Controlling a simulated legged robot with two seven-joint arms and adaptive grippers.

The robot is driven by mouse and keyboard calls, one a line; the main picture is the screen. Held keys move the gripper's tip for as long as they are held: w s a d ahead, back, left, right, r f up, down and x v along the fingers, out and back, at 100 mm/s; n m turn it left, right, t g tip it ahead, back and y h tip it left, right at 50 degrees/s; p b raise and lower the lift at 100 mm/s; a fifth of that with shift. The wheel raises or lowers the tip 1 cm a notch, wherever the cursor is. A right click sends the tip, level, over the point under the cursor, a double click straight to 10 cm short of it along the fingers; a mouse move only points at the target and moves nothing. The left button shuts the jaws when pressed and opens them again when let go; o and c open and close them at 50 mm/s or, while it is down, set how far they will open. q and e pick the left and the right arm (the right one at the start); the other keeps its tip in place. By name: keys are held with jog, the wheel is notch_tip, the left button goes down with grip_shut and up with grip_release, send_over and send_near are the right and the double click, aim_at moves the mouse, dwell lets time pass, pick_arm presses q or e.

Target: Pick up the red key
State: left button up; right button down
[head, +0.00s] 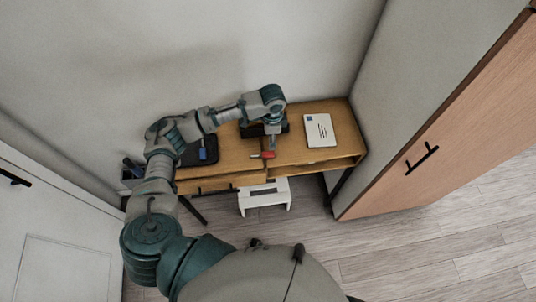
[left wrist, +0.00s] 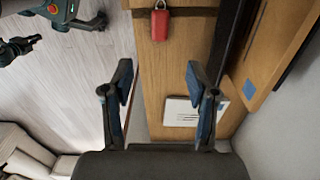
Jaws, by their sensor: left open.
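The red key (head: 263,154) lies near the front edge of the wooden desk (head: 340,112), close to the middle. In the left wrist view the red key (left wrist: 160,25) shows as a red block with a small metal loop, near the top of the picture. My left gripper (head: 271,140) is over the desk, just behind the key in the head view. In the left wrist view its fingers (left wrist: 160,78) are spread with nothing between them, and the key lies beyond the fingertips, apart from them.
A white envelope (head: 320,130) lies on the desk to the right. A dark tray (head: 186,158) with a blue item (head: 203,154) is at the left. A white stool (head: 265,197) stands below the front edge. A wooden cabinet (head: 440,130) stands at the right.

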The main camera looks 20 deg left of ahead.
aim_at(271, 153)
pick_arm(q)
notch_tip(271, 153, down, 11)
jog(key=shift+a+f, duration=0.1)
grip_shut()
dwell(0.4)
